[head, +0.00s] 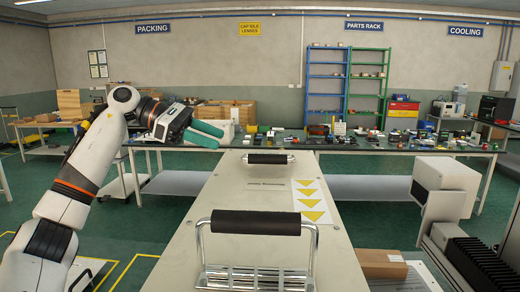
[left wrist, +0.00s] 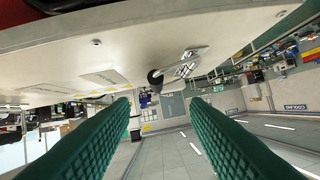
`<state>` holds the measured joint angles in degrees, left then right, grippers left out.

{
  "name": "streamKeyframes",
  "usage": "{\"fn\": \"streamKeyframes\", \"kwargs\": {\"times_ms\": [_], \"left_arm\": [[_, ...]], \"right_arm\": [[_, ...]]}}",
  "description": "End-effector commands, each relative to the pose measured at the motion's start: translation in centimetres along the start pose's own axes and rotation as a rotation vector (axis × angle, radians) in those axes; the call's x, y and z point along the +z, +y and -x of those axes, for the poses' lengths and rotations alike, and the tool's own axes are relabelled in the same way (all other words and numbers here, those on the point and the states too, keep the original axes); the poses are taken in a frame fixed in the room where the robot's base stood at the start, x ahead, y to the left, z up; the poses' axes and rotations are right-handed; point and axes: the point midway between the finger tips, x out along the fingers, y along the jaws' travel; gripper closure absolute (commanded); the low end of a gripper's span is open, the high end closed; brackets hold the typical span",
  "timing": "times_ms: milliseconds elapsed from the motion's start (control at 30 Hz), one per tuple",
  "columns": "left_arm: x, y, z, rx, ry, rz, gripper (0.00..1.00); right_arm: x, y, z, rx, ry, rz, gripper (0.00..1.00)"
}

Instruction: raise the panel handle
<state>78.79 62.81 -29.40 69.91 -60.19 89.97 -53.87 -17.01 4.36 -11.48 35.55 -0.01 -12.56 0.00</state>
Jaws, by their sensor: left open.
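The light grey panel (head: 240,185) runs away from me in the head view. It has a near handle (head: 255,222), a black grip on chrome arms, and a similar far handle (head: 267,158). My left gripper (head: 213,134) is to the left of the far handle, apart from it, with its green fingers pointing right. In the left wrist view its fingers (left wrist: 160,102) are spread, with nothing between them. That view is upside down, with the panel (left wrist: 90,45) across the top. A dark handle end (left wrist: 155,77) shows there beyond the fingertips; I cannot tell which handle. My right gripper is not in view.
Yellow arrow labels (head: 313,216) lie right of the handles on the panel. A long table (head: 350,147) with many small items stands behind. A cardboard box (head: 382,264) is low at the right. A blue rack (head: 327,85) stands at the back wall.

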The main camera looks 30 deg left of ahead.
Motion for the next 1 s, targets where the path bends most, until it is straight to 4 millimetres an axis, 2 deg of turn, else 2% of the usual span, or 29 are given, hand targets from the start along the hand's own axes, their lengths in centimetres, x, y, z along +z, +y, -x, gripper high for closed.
{"fn": "streamKeyframes", "kwargs": {"times_ms": [267, 400, 600, 800, 1000], "left_arm": [[0.0, 0.1, -4.2, 0.005, -0.003, 0.0, 0.58], [-0.1, 0.1, -7.1, 0.005, -0.001, 0.001, 0.58], [-0.1, 0.0, -10.2, 0.003, -0.001, 0.002, 0.58], [0.0, 0.0, -11.7, 0.001, 0.0, 0.0, 0.58], [0.0, 0.0, -11.9, 0.001, -0.001, 0.001, 0.58]], "right_arm": [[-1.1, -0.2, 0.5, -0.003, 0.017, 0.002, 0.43], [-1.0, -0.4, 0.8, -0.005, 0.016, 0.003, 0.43], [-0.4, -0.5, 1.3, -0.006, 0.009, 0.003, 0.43], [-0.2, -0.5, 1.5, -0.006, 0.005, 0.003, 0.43], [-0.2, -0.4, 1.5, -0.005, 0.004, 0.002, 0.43]]}}
